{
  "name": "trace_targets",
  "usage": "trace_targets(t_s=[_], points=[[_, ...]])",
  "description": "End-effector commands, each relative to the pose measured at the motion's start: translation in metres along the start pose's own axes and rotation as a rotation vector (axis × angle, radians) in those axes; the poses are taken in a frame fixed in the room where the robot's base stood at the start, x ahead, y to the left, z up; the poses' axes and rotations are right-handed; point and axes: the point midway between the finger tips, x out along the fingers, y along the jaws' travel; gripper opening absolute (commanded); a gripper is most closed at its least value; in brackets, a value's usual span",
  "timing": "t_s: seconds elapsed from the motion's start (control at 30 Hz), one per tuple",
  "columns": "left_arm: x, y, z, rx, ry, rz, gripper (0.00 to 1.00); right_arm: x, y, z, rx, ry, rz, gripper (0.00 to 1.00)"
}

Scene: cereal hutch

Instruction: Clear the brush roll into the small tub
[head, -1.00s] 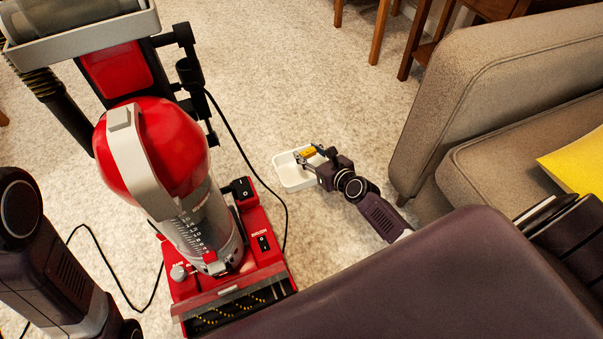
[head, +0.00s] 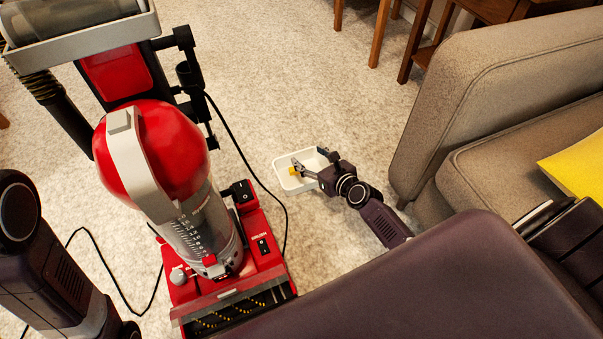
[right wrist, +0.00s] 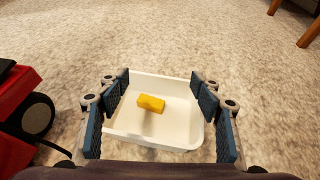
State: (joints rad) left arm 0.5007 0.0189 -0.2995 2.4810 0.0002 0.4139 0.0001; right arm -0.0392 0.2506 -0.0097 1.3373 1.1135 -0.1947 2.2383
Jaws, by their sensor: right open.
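The small white tub (head: 284,182) stands on the carpet right of the red vacuum cleaner (head: 150,150). My right gripper (head: 311,160) is open above it, and its spread fingers (right wrist: 159,88) frame the tub in the right wrist view. A small yellow block (head: 293,171) is clear of the fingers. In the right wrist view the block (right wrist: 151,103) shows within the tub's outline; I cannot tell whether it rests on the floor of the tub. The brush roll (head: 240,311), dark with yellow bristles, shows at the vacuum's front opening. My left gripper is out of view.
The black cord (head: 262,180) runs over the carpet between vacuum and tub. A grey-brown sofa (head: 480,100) with a yellow item (head: 575,165) stands at the right. Wooden furniture legs (head: 380,35) are at the back. Carpet behind the tub is clear.

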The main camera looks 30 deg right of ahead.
Motion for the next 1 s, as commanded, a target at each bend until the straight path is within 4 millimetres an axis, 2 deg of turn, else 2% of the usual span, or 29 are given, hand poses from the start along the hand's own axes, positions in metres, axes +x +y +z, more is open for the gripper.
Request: trace_targets(t_s=[0.4,0.6,0.77,1.0], points=[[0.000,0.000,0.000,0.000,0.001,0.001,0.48,-0.074,-0.001,-0.002,0.000,0.003,-0.003,0.60],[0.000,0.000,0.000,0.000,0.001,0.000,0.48,-0.100,-0.001,-0.002,-0.001,0.003,-0.002,0.60],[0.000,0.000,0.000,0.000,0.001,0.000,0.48,-0.108,-0.001,-0.001,-0.001,0.002,-0.003,0.60],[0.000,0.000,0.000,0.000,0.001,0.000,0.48,-0.109,-0.001,-0.001,-0.001,0.002,-0.003,0.60]])
